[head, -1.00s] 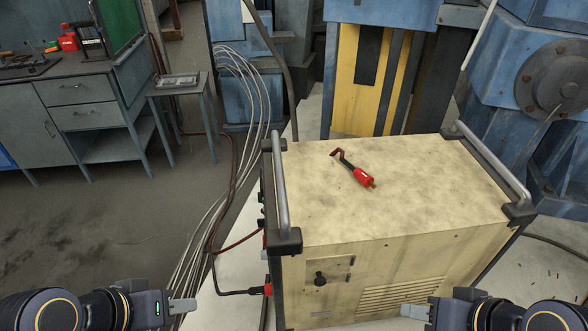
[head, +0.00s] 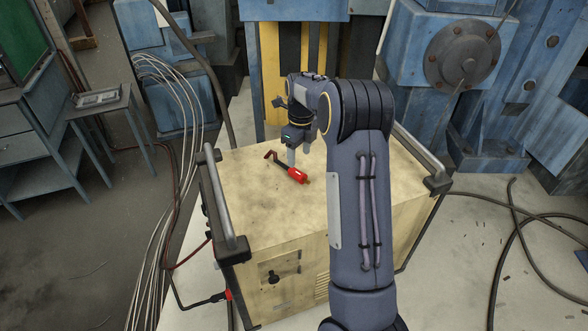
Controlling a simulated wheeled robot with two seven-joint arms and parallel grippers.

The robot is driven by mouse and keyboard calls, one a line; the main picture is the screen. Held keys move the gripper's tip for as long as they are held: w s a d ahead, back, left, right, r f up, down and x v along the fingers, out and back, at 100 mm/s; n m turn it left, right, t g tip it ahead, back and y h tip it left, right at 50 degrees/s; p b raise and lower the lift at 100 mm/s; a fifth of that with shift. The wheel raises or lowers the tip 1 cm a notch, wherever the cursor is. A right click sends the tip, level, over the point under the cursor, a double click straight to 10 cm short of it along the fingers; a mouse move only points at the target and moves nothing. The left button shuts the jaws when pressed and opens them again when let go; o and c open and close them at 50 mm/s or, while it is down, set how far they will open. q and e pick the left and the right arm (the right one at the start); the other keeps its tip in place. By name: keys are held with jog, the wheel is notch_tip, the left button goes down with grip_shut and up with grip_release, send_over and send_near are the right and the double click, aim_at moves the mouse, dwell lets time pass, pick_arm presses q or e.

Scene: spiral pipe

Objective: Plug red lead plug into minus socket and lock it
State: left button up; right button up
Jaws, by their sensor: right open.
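The red lead plug (head: 297,175) lies on top of the beige welding machine (head: 245,205), with a short dark red lead end (head: 272,156) toward the back left. My right arm reaches over the machine from the front. My right gripper (head: 291,157) points down just behind the plug, open, and looks empty; whether it touches the plug I cannot tell. Another red plug (head: 222,295) with a black cable is at the lower left of the machine's side. The sockets on that left side are seen edge-on, so I cannot tell which is minus. My left gripper is out of view.
Metal handle bars (head: 224,205) stand along the machine's left and right top edges. Grey cables (head: 172,170) run down the floor on the left. Black hoses (head: 505,250) lie on the floor at right. Blue machinery (head: 455,60) stands behind.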

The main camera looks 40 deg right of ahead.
aim_at(298, 171)
jog(key=shift+w+d+f+m, duration=0.3)
jog(key=shift+f+m, duration=0.1)
jog(key=shift+f, duration=0.4)
jog(key=f+p, duration=0.2)
jog(key=f, duration=0.5)
jog(key=shift+a, duration=0.2)
jog(key=shift+c, duration=0.5)
jog(key=c, duration=0.9)
jog(key=shift+c, duration=0.7)
jog(key=shift+r, duration=0.15)
